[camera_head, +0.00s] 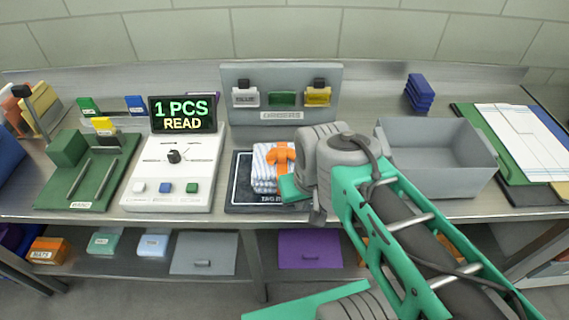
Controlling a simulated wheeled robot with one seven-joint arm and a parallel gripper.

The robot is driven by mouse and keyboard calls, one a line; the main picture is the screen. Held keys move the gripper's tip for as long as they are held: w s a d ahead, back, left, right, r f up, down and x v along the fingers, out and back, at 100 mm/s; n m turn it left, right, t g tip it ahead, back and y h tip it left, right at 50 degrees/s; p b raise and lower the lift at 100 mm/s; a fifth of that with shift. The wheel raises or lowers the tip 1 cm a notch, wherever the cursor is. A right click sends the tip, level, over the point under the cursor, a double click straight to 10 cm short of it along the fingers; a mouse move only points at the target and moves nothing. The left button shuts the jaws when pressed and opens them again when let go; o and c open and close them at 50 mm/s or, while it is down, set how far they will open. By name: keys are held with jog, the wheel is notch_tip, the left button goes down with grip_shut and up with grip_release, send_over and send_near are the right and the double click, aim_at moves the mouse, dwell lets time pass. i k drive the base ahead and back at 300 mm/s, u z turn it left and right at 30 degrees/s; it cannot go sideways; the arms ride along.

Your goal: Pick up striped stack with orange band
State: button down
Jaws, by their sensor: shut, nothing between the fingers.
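The striped stack (262,180) is white with grey-blue stripes and has an orange band (282,156) around it. It lies on a dark mat (240,196) with a pale border at the middle of the bench. My gripper (288,190) is at the stack's right front side, with its green end close against it. I cannot tell whether they touch. My gripper is shut with nothing held. My arm hides the right part of the mat and some of the stack's right side.
A white console (170,195) with a lit display (183,115) stands left of the mat. A grey panel (282,75) with coloured tags stands behind. A grey open bin (440,185) and blue stack (419,92) are right. A green board (112,165) is left.

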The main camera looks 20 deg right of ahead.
aim_at(270, 161)
jog(key=z, duration=0.7)
jog(key=k, duration=0.85)
jog(key=u, duration=1.85)
jog(key=i, duration=0.5)
